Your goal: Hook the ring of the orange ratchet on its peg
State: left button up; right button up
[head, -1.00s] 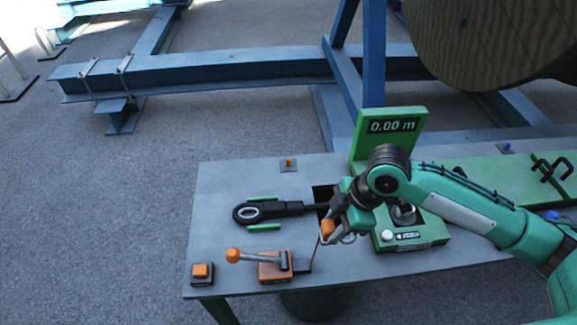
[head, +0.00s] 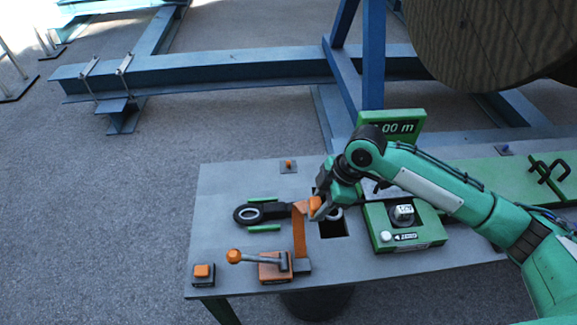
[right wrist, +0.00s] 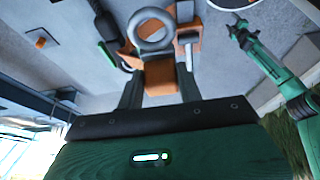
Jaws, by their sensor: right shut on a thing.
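The orange ratchet (head: 273,268), with a grey lever and orange knob, sits near the table's front. Its orange strap (head: 299,236) rises to my right gripper (head: 318,208), shut on the orange ring end above the table. The grey ring (head: 336,213) sticks out past the fingers; in the right wrist view the ring (right wrist: 151,32) stands beyond the orange piece (right wrist: 160,76) between them. The orange peg (head: 288,163) stands on a small plate at the table's back, apart from the ring, and shows in the right wrist view (right wrist: 40,40). A green arm there (right wrist: 270,68) seems my left; its jaws are unclear.
A black cable end (head: 262,212) lies between green guides left of my right gripper. A square hole (head: 333,229) is beside it. A green meter (head: 403,227) stands to the right. An orange button box (head: 202,273) is front left; a blue peg (head: 503,149) is back right.

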pick_arm(q)
notch_tip(320, 180, down, 8)
jog(key=f+b, duration=0.1)
jog(key=b, duration=0.8)
jog(key=w+d+f+b, duration=0.1)
jog(key=w+b, duration=0.4)
jog(key=w, duration=0.2)
jog(key=shift+w+f+t, duration=0.2)
jog(key=shift+w+t, duration=0.1)
pick_arm(e)
jog(key=w+a, duration=0.3)
jog(key=w, duration=0.7)
jog(key=w+a, duration=0.3)
jog(key=w, duration=0.8)
jog(key=w+a, duration=0.3)
jog(key=w, duration=0.7)
jog(key=shift+w, duration=0.4)
pick_arm(q)
jog(key=shift+b, duration=0.3)
